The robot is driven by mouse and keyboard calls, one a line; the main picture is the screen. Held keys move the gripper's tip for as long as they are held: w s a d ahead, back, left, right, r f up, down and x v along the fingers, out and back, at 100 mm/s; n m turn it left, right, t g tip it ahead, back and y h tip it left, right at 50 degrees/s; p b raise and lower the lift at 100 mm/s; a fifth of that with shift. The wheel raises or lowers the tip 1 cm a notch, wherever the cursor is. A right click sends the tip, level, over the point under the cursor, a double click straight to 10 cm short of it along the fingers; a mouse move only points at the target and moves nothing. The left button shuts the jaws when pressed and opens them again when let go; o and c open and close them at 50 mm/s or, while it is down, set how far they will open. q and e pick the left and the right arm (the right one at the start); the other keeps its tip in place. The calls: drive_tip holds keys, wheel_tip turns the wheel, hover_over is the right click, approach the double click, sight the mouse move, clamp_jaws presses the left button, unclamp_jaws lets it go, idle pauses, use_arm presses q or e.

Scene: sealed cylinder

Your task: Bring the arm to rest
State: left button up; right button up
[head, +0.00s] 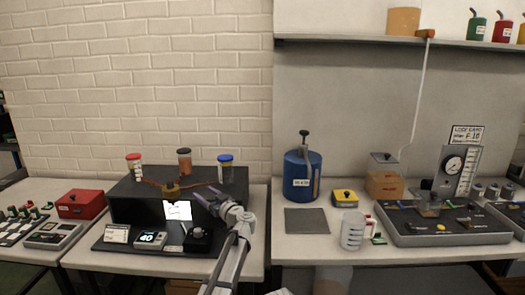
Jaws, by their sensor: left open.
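My left gripper (206,200) is open and seen at the end of my arm, which rises from the bottom middle of the head view. Its fingers point up and left, in front of the right part of a black apparatus (130,206) on the left table. I see nothing between the fingers. I cannot tell whether they touch the apparatus. A blue cylinder (296,180) with a dark plunger-like top and a white label stands upright on the right table, to the right of my gripper and apart from it. My right gripper is not in view.
Jars with red, brown and blue lids (225,168) stand over the apparatus. A red box (80,204) is left of it. A grey pad (306,220), a measuring jug (353,231) and a gauge panel (446,226) are on the right table. A shelf (350,40) hangs above.

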use_arm(q)
drive_tip(key=s+d+m+t+h, duration=0.2)
drive_tip(key=d+m+t+h, duration=0.4)
drive_tip(key=d+m+h, duration=0.55)
drive_tip(key=s+d+f+m+g+h, duration=0.1)
drive_tip(key=s+d+f+g+h, duration=0.2)
drive_tip(key=s+f+g+h, duration=0.45)
drive_tip(key=s+a+f+n+g+y, duration=0.1)
drive_tip(key=s+a+f+g+y, duration=0.3)
drive_tip(key=s, duration=0.6)
drive_tip(key=s+a+f+n+g+h, duration=0.1)
drive_tip(key=s+a+f+g, duration=0.2)
drive_tip(key=s+f, duration=0.5)
drive_tip(key=s+a+f+n+g+y, duration=0.1)
drive_tip(key=s+a+f+g+y, duration=0.2)
drive_tip(key=s, duration=0.8)
drive_tip(key=s+d+r+m+g+p, duration=0.2)
drive_tip(key=s+d+r+m+p, duration=0.2)
drive_tip(key=s+d+r+p, duration=0.3)
drive_tip(key=d+p, duration=0.1)
drive_tip(key=d, duration=0.2)
drive_tip(key=shift+d+y, duration=0.2)
drive_tip(key=shift+y, duration=0.1)
